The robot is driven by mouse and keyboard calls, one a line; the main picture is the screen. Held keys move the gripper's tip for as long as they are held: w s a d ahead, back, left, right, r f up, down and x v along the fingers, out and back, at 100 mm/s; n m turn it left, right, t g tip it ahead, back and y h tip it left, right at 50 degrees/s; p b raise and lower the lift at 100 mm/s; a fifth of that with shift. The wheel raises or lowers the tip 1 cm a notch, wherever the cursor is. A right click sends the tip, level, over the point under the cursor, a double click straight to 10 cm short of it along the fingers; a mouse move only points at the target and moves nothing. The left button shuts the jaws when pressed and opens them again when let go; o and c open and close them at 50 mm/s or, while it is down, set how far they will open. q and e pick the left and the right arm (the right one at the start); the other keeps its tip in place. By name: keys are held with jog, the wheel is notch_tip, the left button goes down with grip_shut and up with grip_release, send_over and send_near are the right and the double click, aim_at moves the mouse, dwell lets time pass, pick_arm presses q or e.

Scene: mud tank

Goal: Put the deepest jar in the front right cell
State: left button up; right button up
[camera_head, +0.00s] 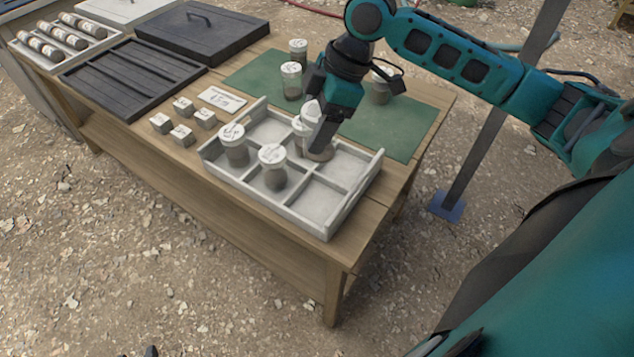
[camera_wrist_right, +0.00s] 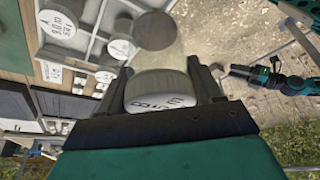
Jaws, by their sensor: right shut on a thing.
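The light grey divided tray (camera_head: 352,200) stands on the wooden table. White-lidded jars with dark contents stand in its front left cell (camera_head: 235,151) and front middle cell (camera_head: 273,173). The front right cell (camera_head: 317,202) is empty. My right gripper (camera_head: 321,140) is shut on a white-lidded jar (camera_head: 318,153) over the back part of the tray, and its finger partly hides that jar. The held jar's labelled lid fills the space between the fingers in the right wrist view (camera_wrist_right: 160,102). I cannot tell its clearance from the tray. My left gripper is not in view.
More jars (camera_head: 291,82) (camera_head: 298,50) (camera_head: 380,88) stand on the green mat (camera_head: 400,128) behind the tray. Several small labelled blocks (camera_head: 183,134) and a card (camera_head: 221,98) lie left of it. Dark panels (camera_head: 130,75) and a rack of tubes (camera_head: 62,40) are farther left.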

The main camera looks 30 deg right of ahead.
jog(key=shift+f+b, duration=1.1)
jog(key=shift+f, duration=7.25)
jog(key=shift+f, duration=0.1)
jog(key=o, duration=1.2)
jog(key=shift+o, duration=0.2)
jog(key=shift+d+r, duration=0.1)
jog(key=shift+r, duration=0.15)
jog(key=p+v, duration=0.1)
jog(key=v, duration=1)
jog(key=shift+r+p, duration=0.3)
